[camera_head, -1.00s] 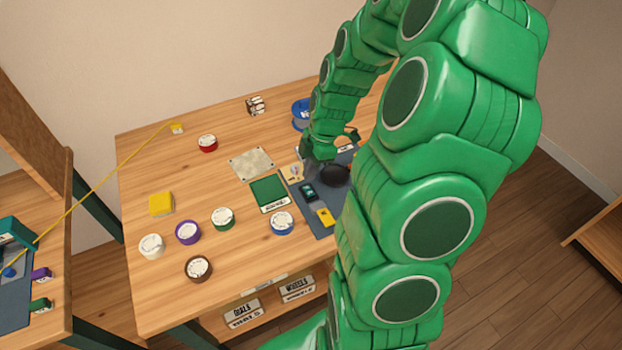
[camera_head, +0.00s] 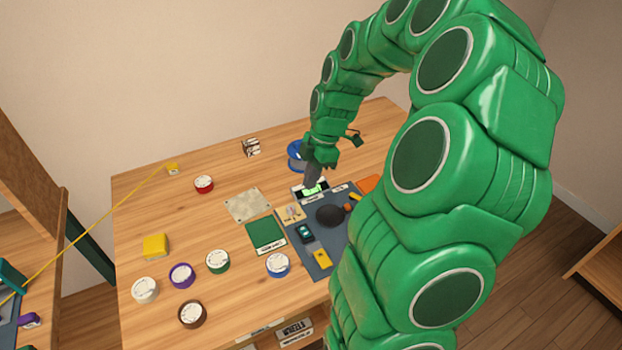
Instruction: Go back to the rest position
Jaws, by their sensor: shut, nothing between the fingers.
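My green arm rises on the right of the view and arches over the table. My gripper (camera_head: 313,181) points down at the back of the grey mat (camera_head: 308,258). It is shut and holds nothing. Just below its tip is a small item with a bright green face (camera_head: 314,190); I cannot tell whether they touch. My arm hides the right part of the mat and table.
The wooden table (camera_head: 220,320) bears several round dials, including red (camera_head: 204,184), green (camera_head: 218,262) and blue (camera_head: 278,265). A blue spool (camera_head: 295,156) stands close behind my gripper. A black round object (camera_head: 330,216) lies on the mat. A yellow line (camera_head: 100,222) stretches across the left.

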